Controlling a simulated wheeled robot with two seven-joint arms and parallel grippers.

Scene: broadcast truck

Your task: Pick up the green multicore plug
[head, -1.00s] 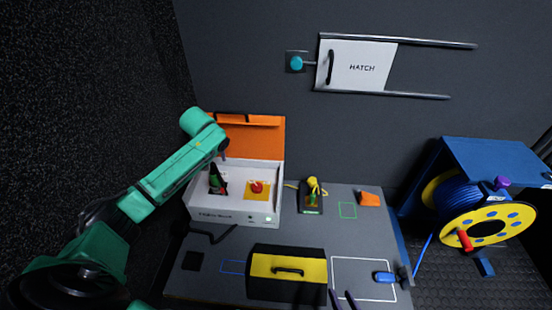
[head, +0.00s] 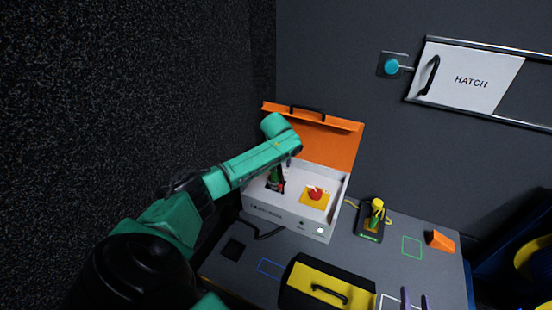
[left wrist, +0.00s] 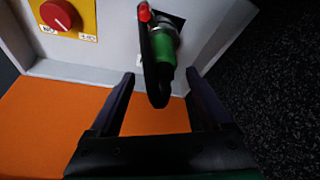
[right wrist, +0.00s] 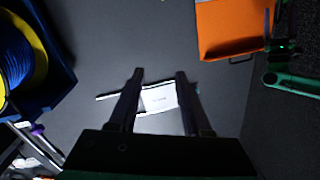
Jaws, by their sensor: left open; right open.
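A green cylindrical plug (left wrist: 163,45) sits at a socket in the white box, with a black lever bearing a red tip in front of it. It also shows small, partly hidden, in the head view (head: 275,177). My left gripper (left wrist: 160,76) is open, its fingers on either side of the lever's lower end, just short of the green body; contact cannot be told. My right gripper (head: 413,299) is open and empty at the bottom of the head view. A yellow-topped piece with green on it (head: 376,213) stands on a black holder right of the box.
The white box (head: 290,214) has a raised orange lid (head: 325,136) and a red knob (head: 315,193). A yellow-and-black case (head: 325,287) lies in front. An orange wedge (head: 440,241) sits at right. A hatch (head: 470,80) is on the wall.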

